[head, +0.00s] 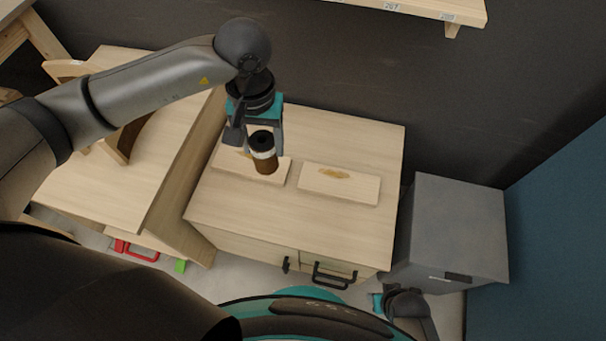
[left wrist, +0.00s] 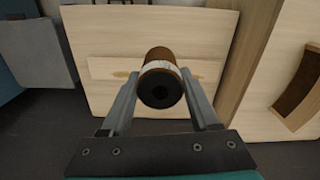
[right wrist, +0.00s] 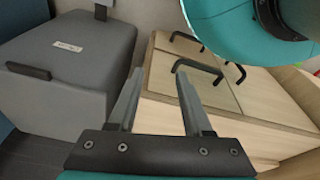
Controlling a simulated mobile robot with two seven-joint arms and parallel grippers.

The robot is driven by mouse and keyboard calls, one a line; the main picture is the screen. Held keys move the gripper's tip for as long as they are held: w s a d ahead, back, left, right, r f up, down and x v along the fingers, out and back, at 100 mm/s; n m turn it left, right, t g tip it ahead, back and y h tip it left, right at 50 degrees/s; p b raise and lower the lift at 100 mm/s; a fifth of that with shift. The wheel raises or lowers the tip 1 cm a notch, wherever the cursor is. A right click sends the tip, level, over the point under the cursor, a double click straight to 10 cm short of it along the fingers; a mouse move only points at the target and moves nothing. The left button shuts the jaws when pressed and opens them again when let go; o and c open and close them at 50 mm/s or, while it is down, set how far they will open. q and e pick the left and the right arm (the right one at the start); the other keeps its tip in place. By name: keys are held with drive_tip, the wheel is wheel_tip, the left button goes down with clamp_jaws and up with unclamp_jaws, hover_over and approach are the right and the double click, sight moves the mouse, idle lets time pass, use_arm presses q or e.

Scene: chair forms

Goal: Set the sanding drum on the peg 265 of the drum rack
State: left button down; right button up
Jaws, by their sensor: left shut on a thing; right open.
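The sanding drum (head: 263,152) is a brown cylinder with a dark top and a pale band. My left gripper (head: 263,145) is shut on it above the wooden cabinet top; the drum also shows between the fingers in the left wrist view (left wrist: 162,78). The drum is over or near the left pale board, and I cannot tell if it touches it. A shelf (head: 415,8) at the top edge carries labels reading 267 and what looks like 266 or 268; it may be the drum rack. No peg 265 shows. My right gripper (right wrist: 155,100) is open and empty.
The cabinet top (head: 230,205) bears two pale boards with brown marks, one at left (head: 225,160) and one at right (head: 340,184). A grey box unit (head: 455,230) stands right of the cabinet. A wooden bench (head: 150,80) stands at left. A dark wall is behind.

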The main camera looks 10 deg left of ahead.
use_arm(q)
drive_tip(key=w+f+b, duration=0.4)
drive_tip(key=f+b, duration=0.2)
drive_tip(key=b, duration=0.1)
use_arm(e)
drive_tip(key=w+a+r+t+b, duration=0.1)
drive_tip(key=w+r+b, duration=0.2)
drive_tip(key=r, duration=0.3)
drive_tip(key=w+r+t+b, duration=0.2)
drive_tip(key=w+r+b, duration=0.2)
drive_tip(key=r, duration=0.2)
use_arm(q)
drive_tip(key=b, duration=0.1)
hover_over(283, 200)
wheel_tip(283, 200, down, 17)
drive_tip(key=shift+d+f+n+b, duration=0.1)
drive_tip(key=shift+f+n+b, duration=0.3)
drive_tip(key=shift+f+b, duration=0.75)
drive_tip(key=shift+f, duration=1.1)
use_arm(e)
drive_tip(key=w+a+t+y, duration=0.4)
drive_tip(key=w+a+t, duration=0.1)
drive_tip(key=a, duration=0.3)
drive_tip(key=shift+w+r+t, duration=0.15)
drive_tip(key=shift+r+t, duration=0.1)
drive_tip(key=shift+t, duration=0.35)
drive_tip(key=shift+a, duration=0.1)
